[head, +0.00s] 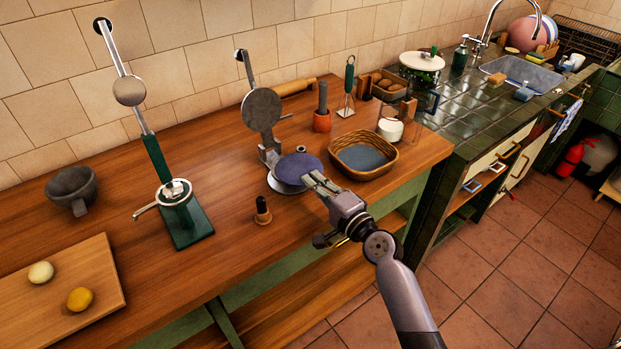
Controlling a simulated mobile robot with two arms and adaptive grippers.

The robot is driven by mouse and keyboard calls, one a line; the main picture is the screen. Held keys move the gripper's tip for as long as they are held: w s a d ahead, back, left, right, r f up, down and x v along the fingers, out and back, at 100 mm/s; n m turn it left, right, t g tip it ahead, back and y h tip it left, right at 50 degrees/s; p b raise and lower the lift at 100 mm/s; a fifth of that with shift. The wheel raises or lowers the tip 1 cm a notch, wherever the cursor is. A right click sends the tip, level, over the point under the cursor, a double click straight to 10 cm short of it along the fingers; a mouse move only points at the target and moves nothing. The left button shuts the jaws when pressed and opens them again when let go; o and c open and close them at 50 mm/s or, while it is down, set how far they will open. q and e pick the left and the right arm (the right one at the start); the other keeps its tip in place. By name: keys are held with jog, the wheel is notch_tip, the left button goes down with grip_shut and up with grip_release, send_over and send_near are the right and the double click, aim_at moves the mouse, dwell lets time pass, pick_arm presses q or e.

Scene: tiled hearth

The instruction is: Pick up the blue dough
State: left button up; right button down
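The blue dough (297,167) is a flat, round, dark blue-purple disc in the middle of the head view. It is over the lower plate (274,185) of the open metal press, offset from it and seemingly raised. My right gripper (314,180) is at the disc's near right edge and looks closed on that edge; the disc partly hides the fingertips. The press's round upper plate (261,110) stands up behind. My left gripper is out of view.
A wicker basket (386,163) with a blue-grey lining is right of the disc. A small wooden stamp (262,211) and a tall green press (187,222) stand to the left. A board (108,267) bears two dough balls. The front middle of the worktop is clear.

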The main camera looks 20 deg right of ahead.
jog(key=s+d+r+p, duration=0.1)
jog(key=s+d+r, duration=0.1)
jog(key=s, duration=0.4)
jog(key=s+d+r+p, duration=0.1)
jog(key=s+d+r, duration=0.1)
jog(key=s, duration=0.3)
jog(key=shift+s+r, duration=0.3)
jog(key=shift+s, duration=0.05)
